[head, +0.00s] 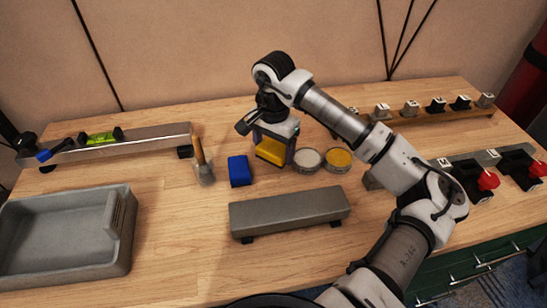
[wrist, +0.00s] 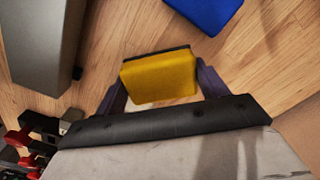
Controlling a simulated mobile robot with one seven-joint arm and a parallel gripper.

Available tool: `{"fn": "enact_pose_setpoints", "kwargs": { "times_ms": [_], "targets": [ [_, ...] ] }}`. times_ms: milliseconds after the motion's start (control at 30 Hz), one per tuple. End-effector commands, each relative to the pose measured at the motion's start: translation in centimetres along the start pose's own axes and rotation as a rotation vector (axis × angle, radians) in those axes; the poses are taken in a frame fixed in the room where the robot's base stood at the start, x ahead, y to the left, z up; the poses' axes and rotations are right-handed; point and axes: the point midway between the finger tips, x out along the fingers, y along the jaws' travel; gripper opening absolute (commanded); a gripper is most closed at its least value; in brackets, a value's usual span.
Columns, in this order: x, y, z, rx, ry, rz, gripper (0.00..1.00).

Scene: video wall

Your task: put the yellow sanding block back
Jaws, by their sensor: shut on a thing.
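The yellow sanding block (head: 271,150) is between the fingers of my gripper (head: 272,152), near the middle of the workbench. In the wrist view the yellow block (wrist: 160,77) sits between the two dark fingers of my gripper (wrist: 160,85), which are shut on it. I cannot tell whether its underside touches the bench. A blue block (head: 239,171) lies on the bench just left of my gripper; it also shows at the top of the wrist view (wrist: 208,12).
A grey raised bar (head: 290,210) stands in front of my gripper. Two round tins (head: 322,159) are close on the right, a small trowel-like tool (head: 203,165) on the left. A grey tray (head: 62,235) is at the left front. Red-knobbed clamps (head: 487,180) stand at right.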

Motion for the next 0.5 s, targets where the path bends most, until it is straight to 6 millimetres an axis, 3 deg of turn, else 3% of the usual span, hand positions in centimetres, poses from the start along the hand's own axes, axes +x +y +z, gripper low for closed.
{"fn": "enact_pose_setpoints", "kwargs": {
  "times_ms": [367, 500],
  "targets": [
    [4.2, 0.0, 0.0, -0.001, -0.002, 0.000, 0.51],
    [4.8, 0.0, 0.0, 0.000, 0.002, 0.000, 0.51]
  ]
}}
